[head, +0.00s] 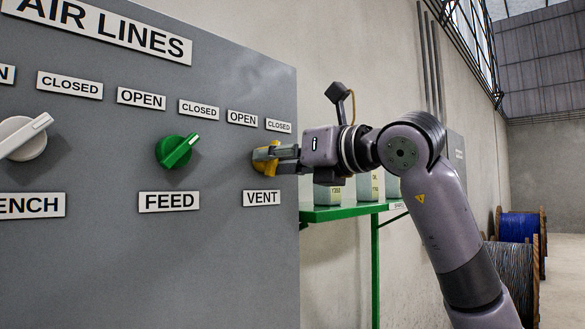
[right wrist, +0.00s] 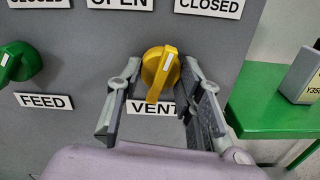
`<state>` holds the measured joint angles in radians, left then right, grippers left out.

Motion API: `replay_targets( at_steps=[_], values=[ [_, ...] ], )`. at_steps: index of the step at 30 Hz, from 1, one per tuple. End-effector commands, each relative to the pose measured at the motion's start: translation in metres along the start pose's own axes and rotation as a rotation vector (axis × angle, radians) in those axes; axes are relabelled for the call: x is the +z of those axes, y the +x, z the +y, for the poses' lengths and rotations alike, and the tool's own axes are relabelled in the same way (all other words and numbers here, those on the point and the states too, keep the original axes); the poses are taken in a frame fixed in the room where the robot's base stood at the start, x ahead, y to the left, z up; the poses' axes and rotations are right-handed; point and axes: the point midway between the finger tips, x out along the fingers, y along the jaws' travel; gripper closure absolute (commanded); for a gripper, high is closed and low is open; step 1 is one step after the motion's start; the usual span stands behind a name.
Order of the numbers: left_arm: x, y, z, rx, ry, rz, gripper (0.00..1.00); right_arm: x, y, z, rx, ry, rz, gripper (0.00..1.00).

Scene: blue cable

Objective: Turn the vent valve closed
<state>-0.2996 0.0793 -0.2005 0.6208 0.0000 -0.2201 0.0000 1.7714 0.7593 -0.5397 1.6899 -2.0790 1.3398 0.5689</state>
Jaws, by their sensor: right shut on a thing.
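The yellow vent valve knob (head: 265,160) is on the grey panel above the VENT label (head: 262,198). My right gripper (head: 274,155) reaches it from the right and is shut on it, hiding part of it in the head view. In the right wrist view the yellow knob (right wrist: 161,70) sits between the two fingers (right wrist: 152,108). Its white mark points up and slightly right, between the OPEN label (right wrist: 122,4) and the CLOSED label (right wrist: 209,8). My left gripper is not in view.
The green feed knob (head: 177,151) and a white knob (head: 24,137) are to the left on the panel. A green shelf (head: 345,210) with boxes stands right of the panel, behind my right arm. Cable reels (head: 517,226) stand at the far right.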

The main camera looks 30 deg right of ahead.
Motion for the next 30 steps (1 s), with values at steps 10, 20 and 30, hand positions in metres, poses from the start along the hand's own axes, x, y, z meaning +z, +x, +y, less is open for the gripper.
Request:
replay_targets(
  at_steps=[10, 20, 30],
  values=[
    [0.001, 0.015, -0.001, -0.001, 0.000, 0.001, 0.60, 0.005, -0.003, -0.001, 0.001, 0.319, -0.019, 0.94],
    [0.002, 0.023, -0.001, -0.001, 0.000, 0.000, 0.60, 0.006, -0.003, -0.001, 0.002, 0.538, -0.018, 0.94],
    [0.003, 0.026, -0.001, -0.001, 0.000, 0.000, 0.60, 0.005, -0.002, 0.000, 0.003, 0.631, -0.015, 0.94]
  ],
)
